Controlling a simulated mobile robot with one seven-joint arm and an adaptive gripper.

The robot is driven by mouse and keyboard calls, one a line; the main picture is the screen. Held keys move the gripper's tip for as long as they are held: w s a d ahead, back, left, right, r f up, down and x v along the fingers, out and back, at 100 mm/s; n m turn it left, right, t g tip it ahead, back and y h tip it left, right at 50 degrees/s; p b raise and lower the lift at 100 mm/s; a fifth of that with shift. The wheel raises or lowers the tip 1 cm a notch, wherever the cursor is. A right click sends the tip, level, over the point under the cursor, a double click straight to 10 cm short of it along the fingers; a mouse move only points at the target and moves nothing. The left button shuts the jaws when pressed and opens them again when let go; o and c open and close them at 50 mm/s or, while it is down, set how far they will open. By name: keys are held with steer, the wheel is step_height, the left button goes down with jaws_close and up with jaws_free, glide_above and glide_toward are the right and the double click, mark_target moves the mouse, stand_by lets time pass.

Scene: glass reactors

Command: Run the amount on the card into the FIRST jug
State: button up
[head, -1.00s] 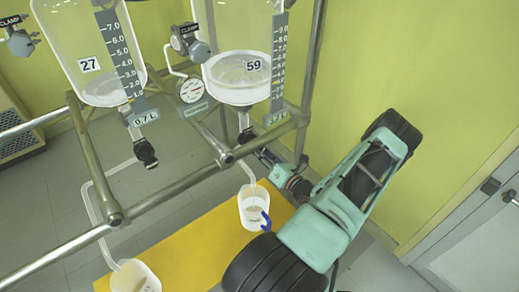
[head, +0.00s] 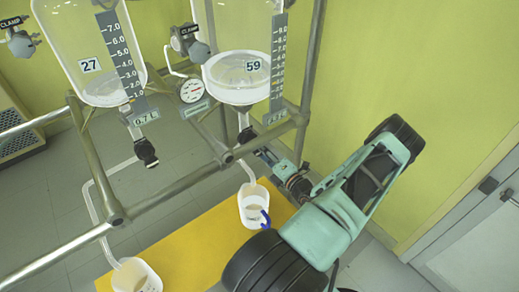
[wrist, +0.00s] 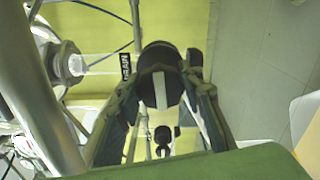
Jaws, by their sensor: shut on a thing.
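Two glass reactors hang in a metal frame in the head view: number 27 (head: 95,85) on the left and number 59 (head: 238,88) on the right, each with pale contents low down. My gripper (head: 256,146) is at the drain valve under reactor 59. In the wrist view its fingers are shut around the black valve handle (wrist: 160,88), beside a DRAIN label (wrist: 125,66). A jug with a blue handle (head: 254,210) stands under the outlet tube of 59. Another jug (head: 136,277) stands under the tube of 27. A plate by reactor 27 (head: 145,118) reads 0.7 L; the plate by 59 (head: 278,117) is unreadable.
The jugs stand on a yellow surface (head: 195,250). Frame bars (head: 165,195) cross in front of the reactors. A gauge (head: 191,90) and clamp knobs (head: 187,42) sit between them. The other drain valve (head: 146,152) hangs free under 27.

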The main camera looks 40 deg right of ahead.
stand_by(0.5)
steer(key=o, duration=1.2)
steer(key=s, duration=0.4)
steer(key=s+a, duration=0.1)
steer(key=s, duration=0.7)
steer(key=shift+a, duration=0.15)
